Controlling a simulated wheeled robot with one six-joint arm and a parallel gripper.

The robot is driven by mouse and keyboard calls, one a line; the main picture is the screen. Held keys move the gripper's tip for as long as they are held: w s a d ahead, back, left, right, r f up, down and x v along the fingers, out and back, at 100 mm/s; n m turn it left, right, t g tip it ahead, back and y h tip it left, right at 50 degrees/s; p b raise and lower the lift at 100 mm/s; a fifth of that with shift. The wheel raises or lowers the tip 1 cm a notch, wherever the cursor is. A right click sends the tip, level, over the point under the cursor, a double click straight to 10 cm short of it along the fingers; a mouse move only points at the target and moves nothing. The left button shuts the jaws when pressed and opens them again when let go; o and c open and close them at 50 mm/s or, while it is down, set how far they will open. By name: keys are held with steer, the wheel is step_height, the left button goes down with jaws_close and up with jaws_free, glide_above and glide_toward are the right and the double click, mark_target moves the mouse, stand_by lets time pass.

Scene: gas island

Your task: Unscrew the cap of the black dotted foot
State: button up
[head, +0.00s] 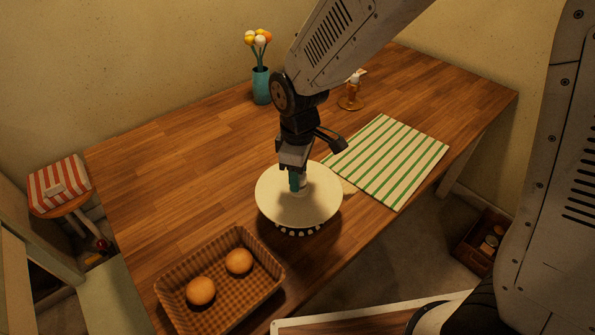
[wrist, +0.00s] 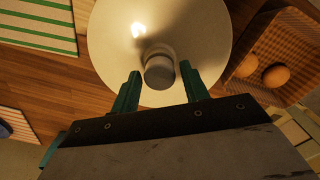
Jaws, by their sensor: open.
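A round cream disc (head: 270,200) stands on the wooden table, with a black foot with white dots (head: 300,231) showing under its front edge. A short pale cap (head: 303,184) rises from the disc's centre. In the wrist view the cap (wrist: 159,72) looks grey and round on the disc (wrist: 110,35). My gripper (head: 295,181) points down over the disc's centre, partly hiding the cap. In the wrist view its teal fingers (wrist: 160,78) are open, one on each side of the cap, with gaps visible. I cannot tell their exact height against the cap.
A wicker basket (head: 178,303) with two round buns stands at the front left. A green-striped cloth (head: 388,160) lies to the right. A teal flower vase (head: 261,87) and a small amber item (head: 352,95) stand at the back. The table's left middle is clear.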

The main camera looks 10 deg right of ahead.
steer(key=shift+m, duration=0.4)
steer(key=c, duration=0.8)
steer(key=shift+n, duration=0.4)
steer(key=shift+c, duration=0.2)
steer(key=shift+r, duration=0.1)
steer(key=shift+r, duration=0.15)
steer(key=shift+r, duration=1.05)
